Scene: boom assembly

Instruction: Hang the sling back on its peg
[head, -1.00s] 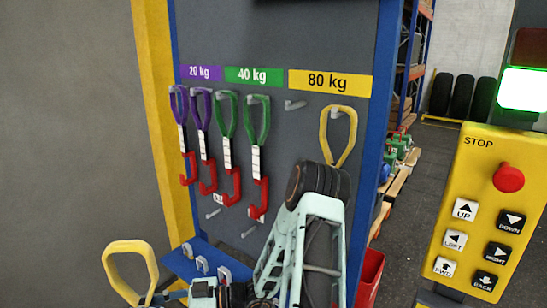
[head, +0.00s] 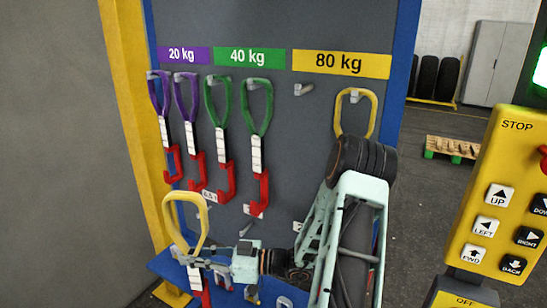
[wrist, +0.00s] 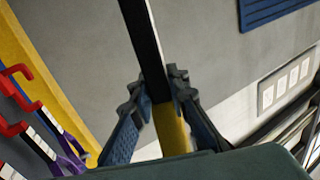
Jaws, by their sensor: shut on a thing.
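The held yellow sling (head: 202,222) is at lower left in the head view, its loop upright. My gripper (head: 192,260) is shut on it just below the loop. A white tag and some red show under the gripper. In the wrist view the fingers (wrist: 154,95) close on the sling's yellow and black strap (wrist: 170,130). A bare peg (head: 303,89) sticks out under the left part of the yellow 80 kg label (head: 341,64). It is up and to the right of the held loop. Another yellow sling (head: 373,112) hangs on the peg to its right, its lower part hidden by my arm.
Two purple slings (head: 157,98) and two green slings (head: 243,105) with red hooks hang left of the bare peg. A blue ledge (head: 165,266) runs below the board. A yellow button panel (head: 507,190) stands at right.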

